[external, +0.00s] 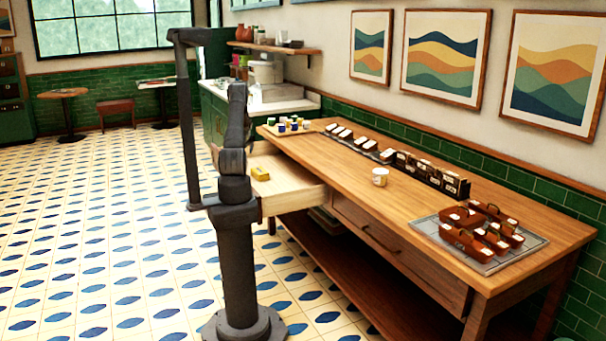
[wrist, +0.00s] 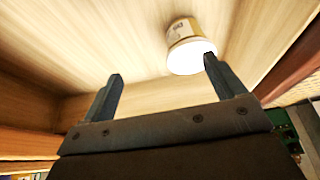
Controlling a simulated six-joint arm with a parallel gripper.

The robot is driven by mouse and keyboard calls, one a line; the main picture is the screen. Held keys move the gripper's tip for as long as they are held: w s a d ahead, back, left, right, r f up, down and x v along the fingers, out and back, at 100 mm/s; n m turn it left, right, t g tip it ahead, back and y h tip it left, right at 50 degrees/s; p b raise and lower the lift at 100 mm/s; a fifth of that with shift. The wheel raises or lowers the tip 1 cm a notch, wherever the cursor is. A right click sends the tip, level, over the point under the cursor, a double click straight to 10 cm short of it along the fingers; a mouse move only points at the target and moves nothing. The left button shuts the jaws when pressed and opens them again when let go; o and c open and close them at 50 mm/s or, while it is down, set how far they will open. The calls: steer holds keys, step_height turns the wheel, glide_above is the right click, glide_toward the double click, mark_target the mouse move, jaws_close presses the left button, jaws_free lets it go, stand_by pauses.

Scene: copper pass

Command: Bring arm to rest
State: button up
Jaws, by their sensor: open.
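My gripper (wrist: 162,70) is open, with its two dark fingers spread and nothing between them. In the wrist view it is over the pale wooden inside of a drawer. A white tub with a yellowish label (wrist: 188,48) lies beyond the fingertips, close to the right one. In the external view the drawer (external: 293,191) stands pulled out from the table, with a small yellow item (external: 261,173) inside. I cannot tell whether the tub and yellow item are the same. My arm is folded beside the drawer; its gripper is hidden or unclear there.
The long wooden table (external: 420,215) holds a white cup (external: 380,177), a row of dark boxes (external: 432,173), a grey tray (external: 488,266) with several brown holders, and a small tray of cups (external: 272,129). Open tiled floor (external: 100,240) lies left of my arm.

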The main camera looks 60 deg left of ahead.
steer(key=w+d+r, duration=0.3)
steer(key=d+r, duration=0.1)
step_height(320, 180, up, 22)
steer(key=shift+m, duration=0.6)
steer(key=w, duration=0.1)
steer(key=w+d, duration=0.1)
steer(key=w, duration=0.1)
steer(key=w+d, duration=0.1)
steer(key=w, duration=0.1)
steer(key=shift+w+d, duration=0.1)
steer(key=shift+w, duration=0.1)
steer(key=shift+o, duration=0.2)
steer(key=shift+o, duration=1.1)
steer(key=shift+f, duration=0.1)
